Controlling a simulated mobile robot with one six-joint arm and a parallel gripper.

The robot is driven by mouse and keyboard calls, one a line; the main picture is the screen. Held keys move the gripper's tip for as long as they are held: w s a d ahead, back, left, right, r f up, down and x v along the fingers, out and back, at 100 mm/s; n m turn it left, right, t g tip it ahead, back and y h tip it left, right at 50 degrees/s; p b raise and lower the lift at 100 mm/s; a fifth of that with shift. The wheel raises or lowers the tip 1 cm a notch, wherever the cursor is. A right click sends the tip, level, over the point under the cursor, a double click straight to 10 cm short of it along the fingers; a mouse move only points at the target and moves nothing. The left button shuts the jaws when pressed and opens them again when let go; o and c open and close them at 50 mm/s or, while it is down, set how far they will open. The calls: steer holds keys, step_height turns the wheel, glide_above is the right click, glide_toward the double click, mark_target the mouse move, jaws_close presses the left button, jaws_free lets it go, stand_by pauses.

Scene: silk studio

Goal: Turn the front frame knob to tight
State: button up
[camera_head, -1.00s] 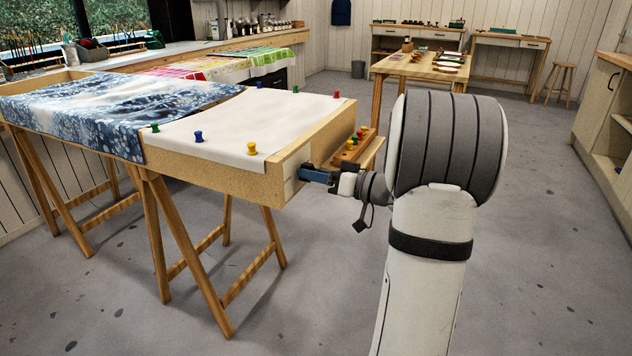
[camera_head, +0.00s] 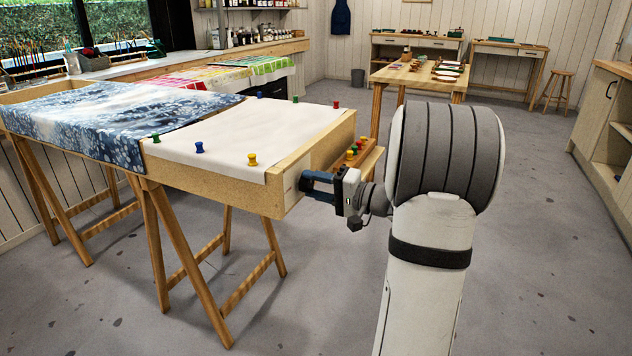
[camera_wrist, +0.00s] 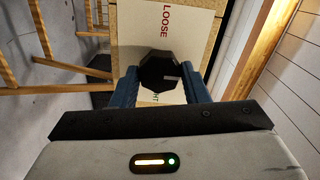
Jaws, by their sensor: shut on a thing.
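The front frame knob (camera_wrist: 158,66) is black and many-sided in the wrist view. It sits on a pale plate (camera_wrist: 135,28) printed LOOSE in red above it and a partly hidden green word ending in HT below it. A small grey mark on the knob lies toward the right, between the two words. My gripper (camera_head: 308,186) has its blue fingers shut on the knob, one on each side.
White silk (camera_head: 245,130) with several coloured pins and a blue patterned cloth (camera_head: 105,120) lie over the frame. A small wooden rack (camera_head: 368,156) of coloured pins is close behind my gripper. Trestle legs (camera_head: 190,265) stand below. The floor in front is clear.

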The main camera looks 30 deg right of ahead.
steer(key=m+p, duration=0.2)
steer(key=m, duration=0.1)
steer(key=m+p, duration=0.1)
steer(key=shift+w+d+r+m, duration=0.1)
steer(key=shift+r+m, duration=0.2)
steer(key=shift+m, duration=0.1)
steer(key=m+p, duration=0.4)
steer(key=m, duration=0.1)
steer(key=shift+p, duration=0.3)
steer(key=m+p, duration=0.4)
steer(key=m, duration=0.1)
steer(key=m+p, duration=0.3)
steer(key=p, duration=0.1)
steer(key=shift+f+m, duration=0.2)
steer(key=shift+m, duration=0.2)
steer(key=o, duration=1)
steer(key=shift+f, duration=0.15)
steer(key=v, duration=0.8)
steer(key=shift+p, duration=0.35)
